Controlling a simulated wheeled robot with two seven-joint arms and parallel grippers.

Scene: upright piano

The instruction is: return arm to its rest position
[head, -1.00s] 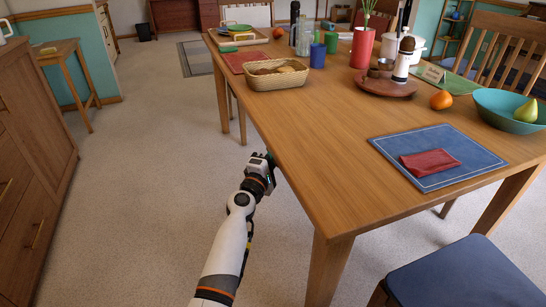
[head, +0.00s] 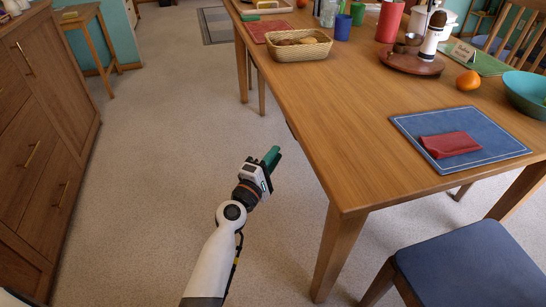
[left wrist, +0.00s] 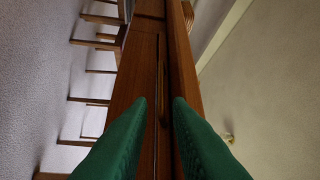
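My left arm reaches in from the bottom of the head view. Its gripper (head: 272,157) is over the carpet, just left of the dining table's (head: 345,150) long edge, with its green fingers pointing up and to the right. In the left wrist view the two green fingers (left wrist: 159,102) stand apart with nothing held between them. Dark brown wood with a long handle-like bar (left wrist: 163,78) shows beyond the gap. My right gripper is in neither view.
A blue-seated chair (head: 465,265) stands at the lower right by the table. A wooden cabinet (head: 50,140) lines the left side. Carpet (head: 170,150) lies clear between cabinet and table. A bread basket (head: 290,47) and blue placemat (head: 405,124) are on the table.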

